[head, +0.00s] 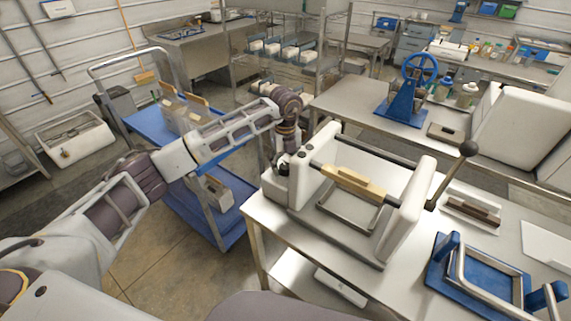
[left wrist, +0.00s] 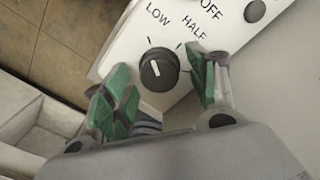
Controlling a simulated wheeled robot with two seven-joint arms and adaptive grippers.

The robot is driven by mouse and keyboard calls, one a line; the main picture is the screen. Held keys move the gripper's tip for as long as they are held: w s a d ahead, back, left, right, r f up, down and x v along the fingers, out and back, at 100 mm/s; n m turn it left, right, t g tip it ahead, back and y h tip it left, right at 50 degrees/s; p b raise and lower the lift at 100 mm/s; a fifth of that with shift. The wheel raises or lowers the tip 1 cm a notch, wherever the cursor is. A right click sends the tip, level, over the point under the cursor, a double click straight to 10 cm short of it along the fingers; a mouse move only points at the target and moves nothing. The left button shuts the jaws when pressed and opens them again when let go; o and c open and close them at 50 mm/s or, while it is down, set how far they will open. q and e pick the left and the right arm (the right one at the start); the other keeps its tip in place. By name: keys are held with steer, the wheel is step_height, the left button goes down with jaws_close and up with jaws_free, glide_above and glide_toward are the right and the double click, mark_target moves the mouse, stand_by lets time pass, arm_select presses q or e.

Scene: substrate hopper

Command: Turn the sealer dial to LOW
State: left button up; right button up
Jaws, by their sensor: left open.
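The sealer (head: 408,222) is a white machine with a wooden-grip bar on the steel table. Its dial (left wrist: 158,70) is a round black knob with a white line on a white panel, seen in the left wrist view. The line points roughly up the picture, towards the area of LOW and HALF; its exact setting is hard to tell. The printed words LOW, HALF and OFF lie beyond the dial. My left gripper (left wrist: 160,80) is open, its green-padded fingers on either side of the dial, with gaps visible. In the head view the dial is hidden by my left wrist.
A blue cart (head: 152,122) stands left of the table. A black-knobbed lever (head: 468,149) rises at the sealer's right. A blue-based frame (head: 470,283) sits at the table's front right. A blue hand-wheel press (head: 405,100) stands on the bench behind.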

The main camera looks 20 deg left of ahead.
mark_target(285, 166)
arm_select(q)
step_height(285, 166, up, 12)
stand_by(0.9)
stand_by(0.4)
